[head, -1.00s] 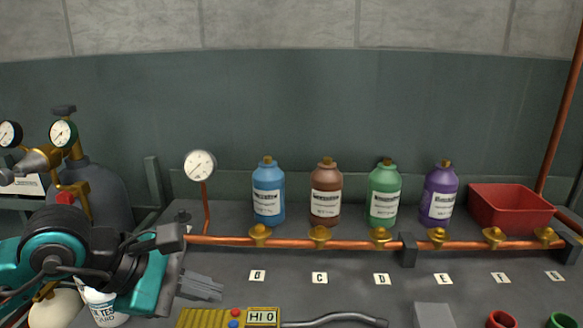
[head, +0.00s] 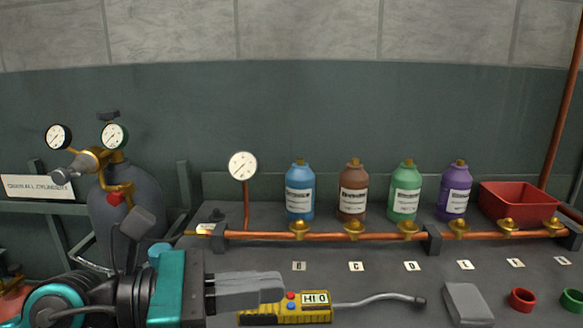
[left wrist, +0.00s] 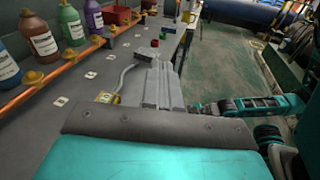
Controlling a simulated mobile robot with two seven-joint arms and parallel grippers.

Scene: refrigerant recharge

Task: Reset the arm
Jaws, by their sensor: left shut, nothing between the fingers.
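My left arm comes in at the lower left of the head view. Its gripper (head: 272,292) is shut and empty, with the grey fingers together and pointing right. In the left wrist view the closed fingers (left wrist: 158,85) point away over the bench, beside the detector (left wrist: 106,97). A teal and dark arm of mine (left wrist: 250,104) shows at the right there; its fingers cannot be made out.
A copper manifold (head: 385,236) with brass valves runs along the bench. Behind it stand blue, brown, green and purple bottles (head: 300,200) and a red bin (head: 515,208). A grey cylinder (head: 135,200) with gauges is left. A grey block (head: 467,302) and small red and green rings sit right.

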